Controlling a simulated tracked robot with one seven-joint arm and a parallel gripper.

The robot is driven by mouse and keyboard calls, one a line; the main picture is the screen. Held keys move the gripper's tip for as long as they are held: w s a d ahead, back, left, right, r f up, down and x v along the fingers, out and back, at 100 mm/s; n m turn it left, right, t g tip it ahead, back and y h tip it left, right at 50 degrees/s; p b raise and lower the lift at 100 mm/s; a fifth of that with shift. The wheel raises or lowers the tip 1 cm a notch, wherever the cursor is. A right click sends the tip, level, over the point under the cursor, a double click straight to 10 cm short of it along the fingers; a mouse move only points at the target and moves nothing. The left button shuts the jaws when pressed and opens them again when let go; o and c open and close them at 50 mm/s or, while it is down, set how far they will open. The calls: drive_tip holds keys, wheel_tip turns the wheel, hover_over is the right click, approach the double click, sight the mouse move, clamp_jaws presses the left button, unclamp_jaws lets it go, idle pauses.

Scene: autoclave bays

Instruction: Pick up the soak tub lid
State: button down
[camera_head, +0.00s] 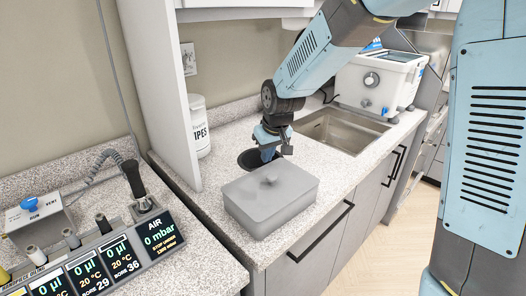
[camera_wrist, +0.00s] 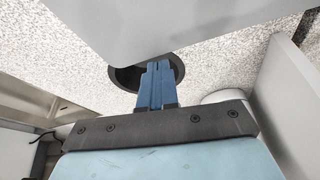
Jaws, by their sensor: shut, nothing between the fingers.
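The soak tub lid (camera_head: 270,184) is grey with a small round knob on top. It sits on the grey soak tub (camera_head: 262,220) on the speckled counter in the head view. My gripper (camera_head: 272,154) is just behind the tub's far edge, close above the lid's height; whether it touches the lid I cannot tell. In the wrist view my blue fingers (camera_wrist: 155,84) are together and empty. A pale grey surface, likely the tub or its lid, fills the top of the wrist view. The knob is not visible there.
A round dark hole (camera_head: 250,160) in the counter lies behind the tub. A wipes canister (camera_head: 199,128) and white panel stand left. A sink (camera_head: 340,130) and white machine (camera_head: 378,80) are behind right. A console (camera_head: 100,262) fills the front left.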

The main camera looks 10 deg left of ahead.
sight(275, 169)
idle(0.3)
drive_tip(key=shift+s+d, duration=0.8)
drive_tip(key=shift+s, duration=0.35)
drive_tip(key=shift+s+d, duration=0.75)
drive_tip(key=shift+s, duration=0.35)
drive_tip(key=shift+r, duration=0.1)
